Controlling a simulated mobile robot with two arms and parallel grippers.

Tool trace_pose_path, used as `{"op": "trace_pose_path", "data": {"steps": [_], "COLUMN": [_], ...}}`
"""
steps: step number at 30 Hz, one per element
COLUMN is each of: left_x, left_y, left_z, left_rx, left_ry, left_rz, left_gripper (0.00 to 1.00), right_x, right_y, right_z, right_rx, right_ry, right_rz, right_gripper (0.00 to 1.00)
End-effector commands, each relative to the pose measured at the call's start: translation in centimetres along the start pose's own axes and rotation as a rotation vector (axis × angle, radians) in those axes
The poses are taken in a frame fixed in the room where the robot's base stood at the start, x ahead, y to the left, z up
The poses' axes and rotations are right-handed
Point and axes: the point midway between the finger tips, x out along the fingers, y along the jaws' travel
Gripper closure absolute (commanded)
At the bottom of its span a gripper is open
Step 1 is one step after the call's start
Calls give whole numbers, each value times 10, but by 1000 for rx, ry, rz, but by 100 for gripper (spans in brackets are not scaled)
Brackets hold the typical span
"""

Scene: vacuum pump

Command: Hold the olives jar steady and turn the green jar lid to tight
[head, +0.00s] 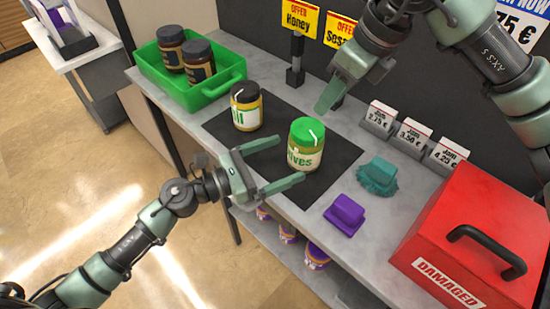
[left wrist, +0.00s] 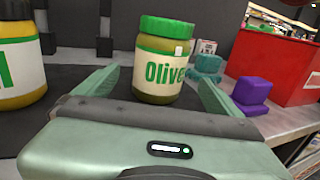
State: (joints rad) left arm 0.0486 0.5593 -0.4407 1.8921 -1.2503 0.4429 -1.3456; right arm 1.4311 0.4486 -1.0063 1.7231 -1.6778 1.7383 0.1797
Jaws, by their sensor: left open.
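The olives jar (head: 304,158) stands upright on a dark mat on the counter. Its green lid (head: 306,130) sits on top and has a white mark. The jar also shows in the left wrist view (left wrist: 160,75), ahead between the two fingers. My left gripper (head: 290,159) is open, its fingers level and pointing at the jar, with the tips close to its sides. Whether they touch it I cannot tell. My right gripper (head: 338,92) hangs above and behind the jar, apart from the lid. Its finger gap is not clear.
A black-lidded jar (head: 246,108) stands on the mat left of the olives jar. A green crate (head: 215,88) holds dark-lidded jars at the back left. A purple block (head: 345,215), a teal brush-like block (head: 377,176) and a red box (head: 470,230) are at right. Price signs line the back.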

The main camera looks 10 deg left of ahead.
Motion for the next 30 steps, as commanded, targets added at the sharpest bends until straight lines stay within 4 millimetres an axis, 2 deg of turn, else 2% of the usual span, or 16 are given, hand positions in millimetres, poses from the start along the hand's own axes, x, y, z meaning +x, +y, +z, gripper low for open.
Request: {"op": "trace_pose_path", "data": {"steps": [6,12,17,24,26,30], "left_x": [35,59,67,67,67,67], "left_y": [1,1,1,1,1,1], "left_z": [2,2,1,1,1,1], "left_rx": [2,0,-1,-1,-1,-1], "left_ry": [-4,-3,-2,-1,-2,-2], "left_rz": [1,1,2,2,2,2], "left_gripper": [3,3,3,3,17,56], "right_x": [0,0,0,0,0,0], "right_y": [0,0,0,0,0,0], "right_z": [0,0,0,0,0,0], "right_rx": [0,0,0,0,0,0], "right_ry": [0,0,0,0,0,0], "right_rz": [0,0,0,0,0,0], "right_gripper": [64,64,64,64,64,64]}}
